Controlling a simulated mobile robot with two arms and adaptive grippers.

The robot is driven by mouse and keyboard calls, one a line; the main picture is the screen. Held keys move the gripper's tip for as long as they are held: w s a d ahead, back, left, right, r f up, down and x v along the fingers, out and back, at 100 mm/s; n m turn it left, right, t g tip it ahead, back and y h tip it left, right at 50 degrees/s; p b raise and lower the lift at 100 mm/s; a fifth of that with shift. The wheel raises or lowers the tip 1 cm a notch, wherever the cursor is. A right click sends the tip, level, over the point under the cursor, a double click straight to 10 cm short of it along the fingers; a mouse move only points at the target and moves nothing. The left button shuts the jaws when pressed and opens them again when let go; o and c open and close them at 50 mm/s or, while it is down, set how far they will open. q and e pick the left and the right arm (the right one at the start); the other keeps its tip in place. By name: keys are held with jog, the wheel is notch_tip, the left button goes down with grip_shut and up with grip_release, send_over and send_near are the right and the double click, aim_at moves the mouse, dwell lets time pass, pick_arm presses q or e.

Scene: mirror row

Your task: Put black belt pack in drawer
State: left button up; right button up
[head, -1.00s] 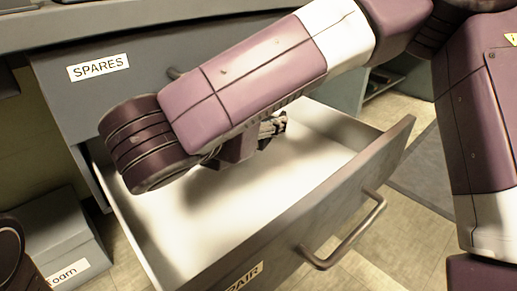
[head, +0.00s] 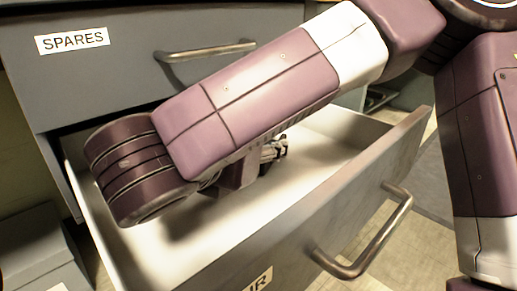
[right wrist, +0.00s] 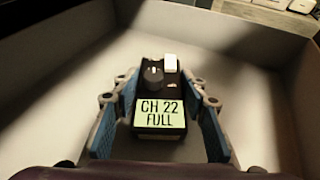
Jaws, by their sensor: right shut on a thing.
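The lower drawer (head: 378,155) is pulled open, with a pale empty-looking floor and a grey front with a bar handle. Its label is partly cut off, ending in "IR". My right arm reaches over it from the right, and the right gripper (head: 272,150) is inside the drawer opening, mostly hidden behind the arm. In the right wrist view, the right gripper (right wrist: 160,120) is shut on the black belt pack (right wrist: 146,90), which has a knob, a white button and a lit "CH 22 FULL" display. The drawer's pale floor (right wrist: 60,110) lies beneath it. My left gripper is out of view.
The closed drawer labelled "SPARES" (head: 72,40) is directly above, its handle (head: 205,52) close behind my right arm. A grey box (head: 35,245) stands on the floor at the left. Drawer walls surround the right gripper.

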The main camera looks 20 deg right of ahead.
jog(key=o, duration=1.3)
jog(key=shift+a+r, duration=0.1)
jog(key=shift+r, duration=0.05)
jog(key=p+v, duration=0.7)
jog(key=v, duration=0.4)
jog(key=shift+s+a, duration=0.25)
jog(key=shift+s, duration=0.1)
